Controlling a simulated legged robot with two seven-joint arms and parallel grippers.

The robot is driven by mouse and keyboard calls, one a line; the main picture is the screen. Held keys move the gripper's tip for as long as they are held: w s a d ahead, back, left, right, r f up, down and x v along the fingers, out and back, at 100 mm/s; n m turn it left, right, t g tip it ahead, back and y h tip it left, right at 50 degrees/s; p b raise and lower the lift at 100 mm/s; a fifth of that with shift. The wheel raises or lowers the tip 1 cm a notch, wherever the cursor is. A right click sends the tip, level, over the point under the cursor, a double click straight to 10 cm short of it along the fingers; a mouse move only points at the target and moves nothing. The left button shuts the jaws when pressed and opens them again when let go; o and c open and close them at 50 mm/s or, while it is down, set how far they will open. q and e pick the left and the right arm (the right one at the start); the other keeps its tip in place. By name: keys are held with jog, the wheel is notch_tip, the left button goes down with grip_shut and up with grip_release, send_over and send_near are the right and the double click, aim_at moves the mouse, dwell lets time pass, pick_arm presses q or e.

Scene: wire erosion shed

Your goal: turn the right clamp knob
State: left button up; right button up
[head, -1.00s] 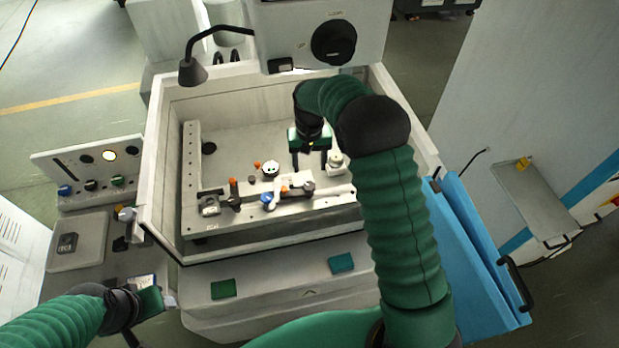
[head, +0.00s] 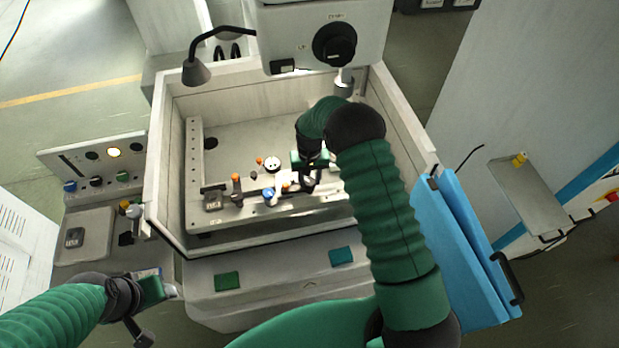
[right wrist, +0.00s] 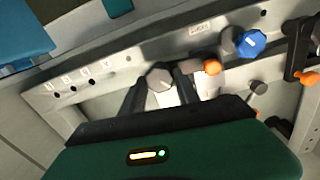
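The right clamp knob (right wrist: 159,77) is a dark grey faceted knob on the pale clamp bar. In the right wrist view it shows between the fingertips of my right gripper (right wrist: 162,82), with one finger on each side. I see a narrow gap at the fingers, so the gripper looks open around it; contact is not clear. In the head view my right gripper (head: 312,181) points down at the right part of the bar and partly hides the knob. My left gripper (head: 157,312) is at the lower left, away from the bar; its fingers are hard to make out.
A blue knob (right wrist: 249,43) and an orange-tipped part (right wrist: 212,67) sit close beside the gripper on the bar. The machine tank's walls (head: 160,165) surround the work area. The machine head (head: 325,35) hangs behind. A blue door (head: 462,240) stands at the right.

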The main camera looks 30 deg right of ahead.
grip_shut()
jog(key=shift+f+m+b, duration=0.15)
jog(key=shift+m+b, duration=0.7)
jog(key=shift+m, duration=0.05)
jog(key=m+b, duration=0.1)
jog(key=m, duration=0.1)
jog(key=shift+m+b, duration=0.3)
jog(key=m+b, duration=0.1)
jog(key=m, duration=0.2)
jog(key=shift+r+m+b, duration=0.2)
jog(key=shift+m+b, duration=0.4)
jog(key=shift+m, duration=1.5)
